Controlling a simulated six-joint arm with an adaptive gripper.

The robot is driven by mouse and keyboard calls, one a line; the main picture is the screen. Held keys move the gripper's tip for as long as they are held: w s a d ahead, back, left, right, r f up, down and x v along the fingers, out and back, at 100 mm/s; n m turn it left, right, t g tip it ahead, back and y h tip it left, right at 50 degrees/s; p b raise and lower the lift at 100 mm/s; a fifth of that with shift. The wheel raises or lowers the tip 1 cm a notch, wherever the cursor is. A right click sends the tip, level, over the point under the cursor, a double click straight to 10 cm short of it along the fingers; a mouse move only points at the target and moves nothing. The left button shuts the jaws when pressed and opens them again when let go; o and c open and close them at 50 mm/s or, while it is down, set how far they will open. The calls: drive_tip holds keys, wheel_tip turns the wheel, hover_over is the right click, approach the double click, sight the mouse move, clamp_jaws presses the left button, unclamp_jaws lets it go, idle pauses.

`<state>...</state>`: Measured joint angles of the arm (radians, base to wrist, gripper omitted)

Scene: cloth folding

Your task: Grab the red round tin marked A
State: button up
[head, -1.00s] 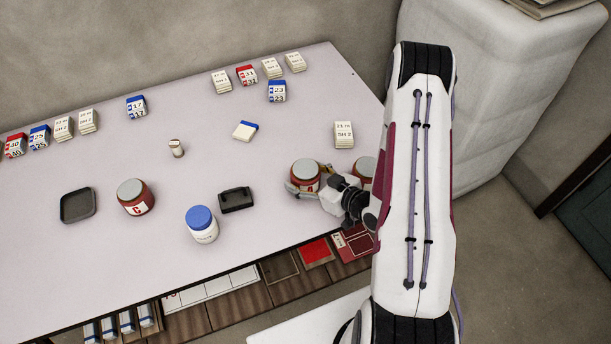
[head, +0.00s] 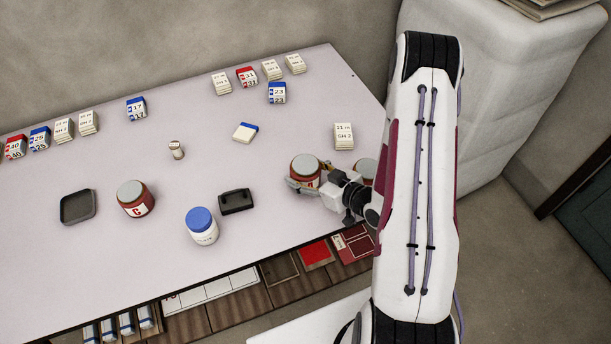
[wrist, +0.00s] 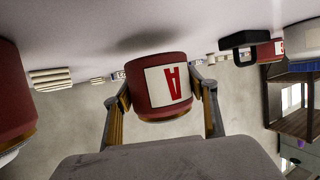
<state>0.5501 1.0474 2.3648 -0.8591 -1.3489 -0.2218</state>
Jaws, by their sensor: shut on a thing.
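The red round tin marked A (wrist: 165,88) has a white label with a red A, which shows in the wrist view. In the head view the tin (head: 305,166) is near the table's right front edge. My gripper (head: 306,184) is shut on it, with one finger on each side. In the wrist view my gripper (wrist: 160,98) grips its sides, and a shadow lies on the table beyond the tin, with a gap that suggests it is slightly raised. The tin's base is hidden in the head view.
A second red tin (head: 366,168) stands close to the right of my gripper, partly hidden by my arm. A red tin marked C (head: 135,200), a blue-lidded white jar (head: 202,226), a black case (head: 236,201) and a dark tray (head: 78,207) stand to the left.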

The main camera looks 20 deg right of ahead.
sight(305, 163)
drive_tip(key=shift+r, duration=3.75)
